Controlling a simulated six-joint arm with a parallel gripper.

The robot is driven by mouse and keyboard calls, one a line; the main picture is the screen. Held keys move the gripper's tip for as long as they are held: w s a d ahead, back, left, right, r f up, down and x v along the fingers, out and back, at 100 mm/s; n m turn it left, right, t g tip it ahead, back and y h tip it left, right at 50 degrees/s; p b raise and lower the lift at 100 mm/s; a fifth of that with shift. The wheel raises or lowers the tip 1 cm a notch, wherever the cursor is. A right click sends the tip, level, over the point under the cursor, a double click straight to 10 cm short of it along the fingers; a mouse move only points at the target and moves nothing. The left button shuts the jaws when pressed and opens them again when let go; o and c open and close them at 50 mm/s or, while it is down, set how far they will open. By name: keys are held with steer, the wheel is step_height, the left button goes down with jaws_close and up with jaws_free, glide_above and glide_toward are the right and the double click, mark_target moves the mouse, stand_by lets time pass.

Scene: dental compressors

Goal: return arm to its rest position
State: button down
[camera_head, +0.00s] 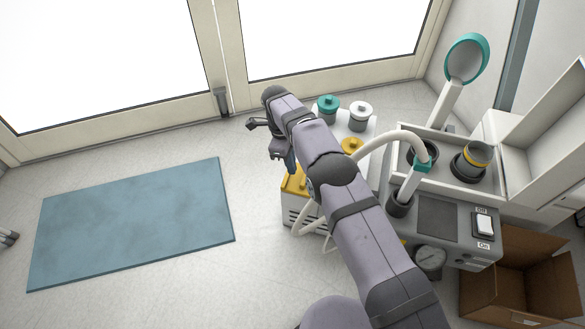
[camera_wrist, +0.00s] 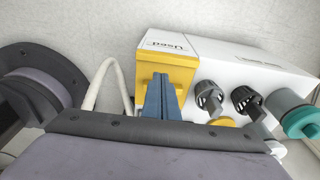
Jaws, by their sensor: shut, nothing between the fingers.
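My arm reaches from the bottom of the head view up over the white unit. My gripper (camera_head: 292,168) points down, its blue fingers partly hidden by the wrist. In the wrist view its fingers (camera_wrist: 160,78) are closed together with nothing between them, in front of the yellow box (camera_wrist: 178,68).
Teal-capped (camera_head: 327,107) and white-capped (camera_head: 360,113) jars and a yellow cap (camera_head: 352,146) stand close right of my wrist. A curved white hose (camera_head: 400,136), a grey panel with a switch (camera_head: 484,224), a gauge (camera_head: 430,260) and a cardboard box (camera_head: 525,275) lie right. A blue mat (camera_head: 135,225) lies on open floor left.

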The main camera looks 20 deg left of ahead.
steer(key=shift+a+r+p, duration=0.15)
steer(key=shift+r+p, duration=0.1)
steer(key=shift+r, duration=0.75)
steer(key=shift+a+r+p, duration=0.15)
steer(key=shift+r+p, duration=0.1)
steer(key=shift+r, duration=0.75)
steer(key=w+d+r+n+t+h+p, duration=0.1)
steer(key=d+r+n+p, duration=0.1)
steer(key=d+r+n, duration=0.7)
steer(key=w+d+r+n+h+p, duration=0.1)
steer(key=d+r+n+p, duration=0.15)
steer(key=d+r, duration=0.7)
steer(key=s+d+r+n+p, duration=0.1)
steer(key=s+d+r+n, duration=0.1)
steer(key=s+d+n, duration=0.65)
steer(key=s+d+r+n+p, duration=0.2)
steer(key=s+d+n, duration=0.3)
steer(key=d, duration=0.7)
steer(key=s+a+f+m+g+y+p, duration=0.1)
steer(key=s+a+f+m+y, duration=0.2)
steer(key=s, duration=0.4)
steer(key=s+a+m+y+p, duration=0.1)
steer(key=s+a+m, duration=0.25)
steer(key=s, duration=0.35)
step_height(320, 180, up, 37)
steer(key=p, duration=3.7)
steer(key=shift+w+d+r, duration=0.15)
steer(key=shift+w+d, duration=0.15)
steer(key=shift+d, duration=0.15)
